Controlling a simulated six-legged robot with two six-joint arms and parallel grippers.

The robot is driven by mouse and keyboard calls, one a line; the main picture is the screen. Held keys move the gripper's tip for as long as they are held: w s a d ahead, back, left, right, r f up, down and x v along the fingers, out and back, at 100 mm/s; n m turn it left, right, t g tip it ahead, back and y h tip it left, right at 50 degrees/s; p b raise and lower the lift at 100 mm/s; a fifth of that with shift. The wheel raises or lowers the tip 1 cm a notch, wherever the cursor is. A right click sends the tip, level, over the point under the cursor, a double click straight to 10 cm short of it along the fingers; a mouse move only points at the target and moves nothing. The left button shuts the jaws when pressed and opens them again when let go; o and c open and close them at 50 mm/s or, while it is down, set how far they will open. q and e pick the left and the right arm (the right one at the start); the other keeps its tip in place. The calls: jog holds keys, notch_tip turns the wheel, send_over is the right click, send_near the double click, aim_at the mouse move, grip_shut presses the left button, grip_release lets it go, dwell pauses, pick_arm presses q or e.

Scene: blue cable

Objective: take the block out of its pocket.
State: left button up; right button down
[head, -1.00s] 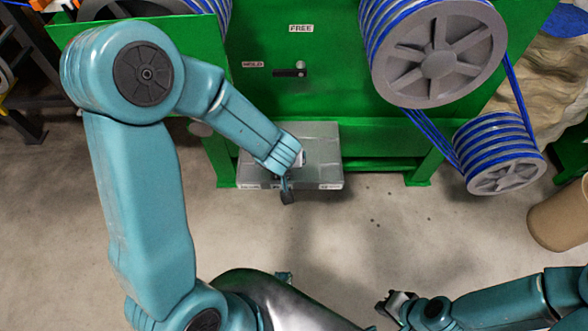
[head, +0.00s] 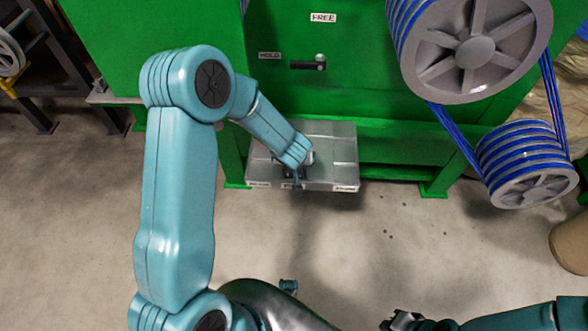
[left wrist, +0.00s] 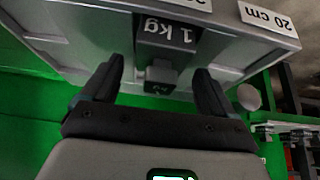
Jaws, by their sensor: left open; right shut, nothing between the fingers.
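The grey tray (head: 335,152) has pockets and front labels, and stands low against the green machine. My left gripper (head: 297,180) is at the tray's front edge, left of its middle. In the left wrist view the left gripper (left wrist: 160,78) is open, its two dark fingers on either side of a dark block (left wrist: 158,74) with a small knob-like end. My right gripper (head: 395,322) is shut and empty at the bottom edge.
The green machine (head: 260,30) carries a lever (head: 308,65) between "HOLD" and "FREE" labels. Grey pulleys (head: 475,50) with blue cable are at the right. A brown drum (head: 570,245) stands far right. The floor before the tray is clear.

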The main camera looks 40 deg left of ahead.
pick_arm(q)
jog(key=shift+w+a+f, duration=0.2)
jog(key=shift+w+f, duration=0.1)
jog(key=shift+f, duration=0.25)
jog(key=shift+r, duration=0.1)
grip_shut()
jog(key=shift+r, duration=0.1)
